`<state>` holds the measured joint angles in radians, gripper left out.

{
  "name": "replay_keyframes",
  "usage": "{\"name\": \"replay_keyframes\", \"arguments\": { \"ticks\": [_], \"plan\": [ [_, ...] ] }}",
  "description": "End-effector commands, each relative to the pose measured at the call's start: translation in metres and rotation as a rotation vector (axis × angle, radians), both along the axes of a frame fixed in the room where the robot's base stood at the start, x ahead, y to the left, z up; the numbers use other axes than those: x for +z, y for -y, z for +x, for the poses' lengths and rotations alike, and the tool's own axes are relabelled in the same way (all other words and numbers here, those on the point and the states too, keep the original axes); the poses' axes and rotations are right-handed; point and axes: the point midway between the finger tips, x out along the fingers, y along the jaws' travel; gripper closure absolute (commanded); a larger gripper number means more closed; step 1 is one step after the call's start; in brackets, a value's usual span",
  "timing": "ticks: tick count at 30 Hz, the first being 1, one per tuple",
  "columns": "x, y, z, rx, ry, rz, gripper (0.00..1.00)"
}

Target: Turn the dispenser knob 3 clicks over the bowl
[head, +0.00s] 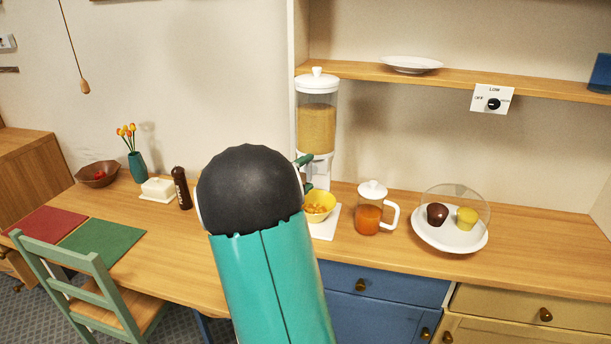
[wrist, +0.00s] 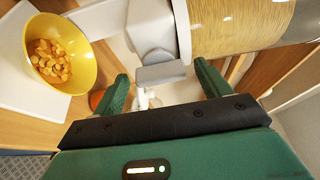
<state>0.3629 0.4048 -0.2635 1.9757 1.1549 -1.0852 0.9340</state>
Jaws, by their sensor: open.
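The dispenser (head: 317,125) stands at the back of the counter, with a clear hopper of tan cereal and a white lid. Its grey knob (wrist: 161,74) shows in the wrist view between the two green fingers of my gripper (wrist: 164,88). The fingers are open, with a gap on each side of the knob. The yellow bowl (wrist: 84,62) holds some orange flakes and sits at the dispenser's foot; it also shows in the head view (head: 326,213). My arm hides part of the dispenser's lower body and most of my gripper in the head view.
A jug of orange drink (head: 369,217) and a plate (head: 449,240) with two muffins under a clear dome stand to the right. A shelf (head: 440,80) runs above. A green chair (head: 85,290) is front left.

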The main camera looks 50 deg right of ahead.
Motion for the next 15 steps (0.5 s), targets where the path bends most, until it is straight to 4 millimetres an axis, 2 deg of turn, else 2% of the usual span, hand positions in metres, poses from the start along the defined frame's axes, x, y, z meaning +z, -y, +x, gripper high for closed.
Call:
{"name": "replay_keyframes", "arguments": {
  "ticks": [5,15],
  "plan": [
    [0.001,-0.018,0.000,0.002,0.001,0.000,0.24],
    [0.000,-0.091,0.000,0.005,0.001,0.000,0.24]
  ]
}}
